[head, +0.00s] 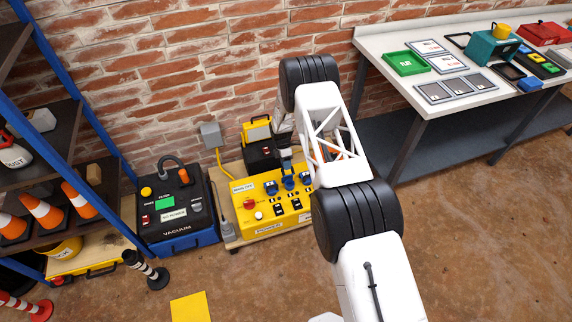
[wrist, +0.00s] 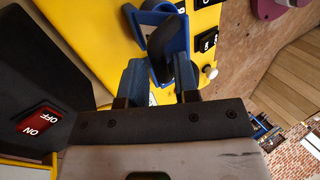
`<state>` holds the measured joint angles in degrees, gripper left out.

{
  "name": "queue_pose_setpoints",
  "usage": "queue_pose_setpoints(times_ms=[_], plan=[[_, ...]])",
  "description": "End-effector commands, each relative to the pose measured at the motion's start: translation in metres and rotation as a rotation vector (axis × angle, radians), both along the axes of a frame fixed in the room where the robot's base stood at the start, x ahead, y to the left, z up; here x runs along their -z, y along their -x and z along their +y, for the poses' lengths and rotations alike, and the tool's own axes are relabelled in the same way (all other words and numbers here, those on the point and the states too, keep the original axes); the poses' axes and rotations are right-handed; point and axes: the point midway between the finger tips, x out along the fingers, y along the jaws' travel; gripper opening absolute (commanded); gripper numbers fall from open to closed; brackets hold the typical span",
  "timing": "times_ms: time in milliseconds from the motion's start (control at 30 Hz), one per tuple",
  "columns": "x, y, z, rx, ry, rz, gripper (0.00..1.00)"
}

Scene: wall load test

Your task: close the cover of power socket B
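The yellow power box (head: 264,213) stands low by the wall in the head view, with several blue sockets on its sloped top. The left blue socket (head: 271,187) and the middle one (head: 289,183) show; I cannot read which is B. My gripper (head: 285,155) points down just above the middle socket, its tips partly hidden. In the wrist view my gripper (wrist: 160,78) has its two fingers apart. A blue socket frame or cover (wrist: 180,32) with a dark rounded piece (wrist: 160,52) lies just beyond and between the fingers. I cannot tell whether they touch.
A black vacuum unit (head: 180,213) stands left of the power box. A black and yellow case (head: 257,135) stands behind it. A shelf with cones (head: 45,212) is at far left. A white-topped table (head: 395,40) stands at right. The brown floor in front is mostly clear.

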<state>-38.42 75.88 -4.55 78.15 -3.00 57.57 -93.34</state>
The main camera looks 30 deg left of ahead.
Motion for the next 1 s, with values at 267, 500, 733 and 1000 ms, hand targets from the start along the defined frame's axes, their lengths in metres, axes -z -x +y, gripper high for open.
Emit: queue_pose_setpoints(times_ms=[267,500,733,1000], plan=[[0.0000,0.0001,0.0001,0.000,0.000,0.000,0.00],[0.0001,0.0004,-0.0002,0.000,-0.001,-0.001,0.00],[-0.0006,0.0021,-0.0019,0.000,-0.018,-0.017,0.00],[-0.0021,0.0065,-0.0063,0.001,-0.069,-0.069,0.00]])
